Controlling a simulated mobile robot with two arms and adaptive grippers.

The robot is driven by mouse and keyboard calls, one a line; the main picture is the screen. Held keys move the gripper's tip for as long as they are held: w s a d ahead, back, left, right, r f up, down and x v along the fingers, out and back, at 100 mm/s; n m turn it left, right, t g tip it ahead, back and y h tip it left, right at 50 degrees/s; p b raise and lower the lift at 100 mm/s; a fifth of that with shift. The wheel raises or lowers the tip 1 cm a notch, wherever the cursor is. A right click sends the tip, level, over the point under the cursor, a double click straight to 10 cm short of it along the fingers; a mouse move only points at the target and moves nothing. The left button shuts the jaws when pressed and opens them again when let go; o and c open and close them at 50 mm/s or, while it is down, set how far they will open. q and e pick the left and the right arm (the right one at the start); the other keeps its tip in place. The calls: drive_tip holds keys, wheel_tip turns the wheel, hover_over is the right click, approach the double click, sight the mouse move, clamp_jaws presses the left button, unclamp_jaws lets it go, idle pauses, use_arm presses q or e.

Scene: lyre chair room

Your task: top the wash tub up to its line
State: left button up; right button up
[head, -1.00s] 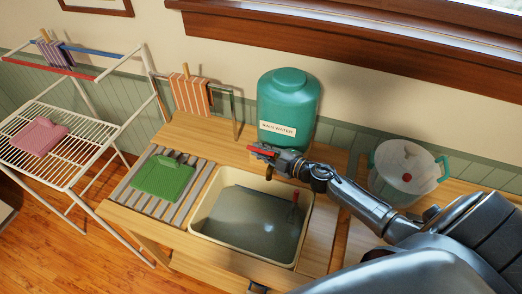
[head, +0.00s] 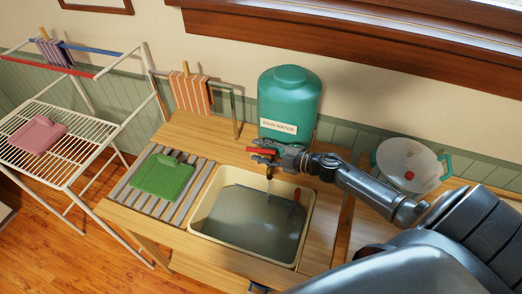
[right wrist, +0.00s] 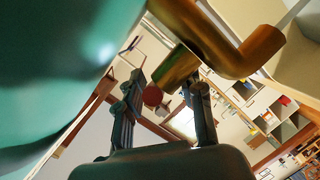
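The cream wash tub (head: 200,222) is set into the wooden stand and holds greyish water (head: 250,222). A red-topped piece (head: 297,195) stands at its right inside wall; a fill line cannot be made out. The green tank (head: 289,95) labelled rain water stands behind the tub. Its brass tap (right wrist: 185,60) shows close in the right wrist view; a thin stream seems to fall from it into the tub. My right gripper (right wrist: 165,103) is at the tap, fingers apart, with a red ball-like thing (right wrist: 153,96) seen between them. Contact with the tap is unclear. My left gripper is not seen.
A green dustpan-like piece (head: 162,177) lies on the slatted rack left of the tub. A drying rack (head: 60,165) with a pink piece (head: 37,135) is at the far left.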

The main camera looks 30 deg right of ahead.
drive_tip(key=shift+s, duration=0.1)
drive_tip(key=v, duration=1.2)
idle(6.7)
